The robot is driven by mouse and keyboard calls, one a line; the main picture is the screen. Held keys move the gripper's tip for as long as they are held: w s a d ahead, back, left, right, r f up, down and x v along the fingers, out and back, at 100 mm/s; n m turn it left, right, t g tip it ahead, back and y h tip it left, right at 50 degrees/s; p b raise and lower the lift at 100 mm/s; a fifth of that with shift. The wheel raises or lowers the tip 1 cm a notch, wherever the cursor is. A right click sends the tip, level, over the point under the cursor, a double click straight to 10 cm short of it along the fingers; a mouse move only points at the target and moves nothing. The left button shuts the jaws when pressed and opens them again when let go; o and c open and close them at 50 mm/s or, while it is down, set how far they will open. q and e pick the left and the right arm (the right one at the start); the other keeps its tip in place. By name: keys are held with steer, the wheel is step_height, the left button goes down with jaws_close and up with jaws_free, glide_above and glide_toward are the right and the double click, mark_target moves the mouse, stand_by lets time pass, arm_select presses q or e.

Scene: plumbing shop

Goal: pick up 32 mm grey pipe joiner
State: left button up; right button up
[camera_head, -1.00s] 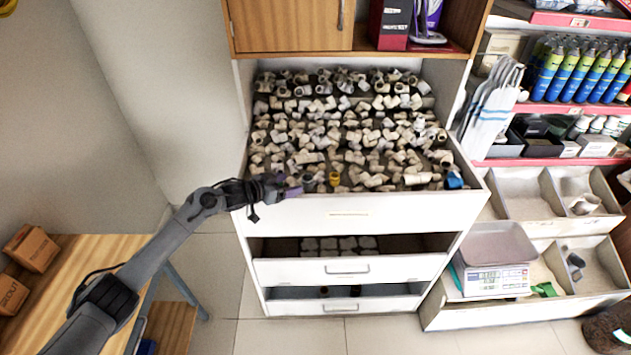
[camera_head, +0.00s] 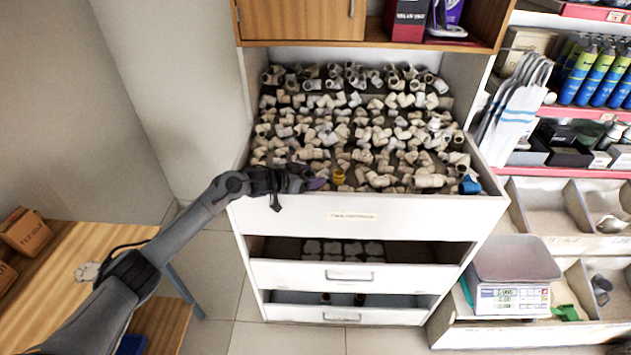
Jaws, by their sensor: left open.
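The top drawer (camera_head: 352,216) is open and full of white and cream pipe fittings. My left gripper (camera_head: 317,183) is open over the drawer's front left part, close to the fittings, beside a yellow fitting (camera_head: 338,177). A grey pipe joiner cannot be made out clearly now; the spot left of the yellow fitting is hidden by the gripper. A dark grey fitting (camera_head: 601,284) lies in a lower bin at the right; I cannot tell its size or kind. My right gripper is not in view.
A blue fitting (camera_head: 469,185) is at the drawer's front right corner. Two lower drawers (camera_head: 335,274) also stand open. A scale (camera_head: 515,275) is at the right. A wooden table (camera_head: 70,290) is at the lower left. A cabinet (camera_head: 300,20) overhangs the drawer's back.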

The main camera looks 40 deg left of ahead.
arm_select(q)
steer(key=shift+s, duration=0.2)
steer(key=shift+c, duration=0.2)
steer(key=shift+c, duration=1.3)
steer(key=c, duration=0.7)
steer(key=shift+r, duration=0.15)
steer(key=shift+c, duration=0.2)
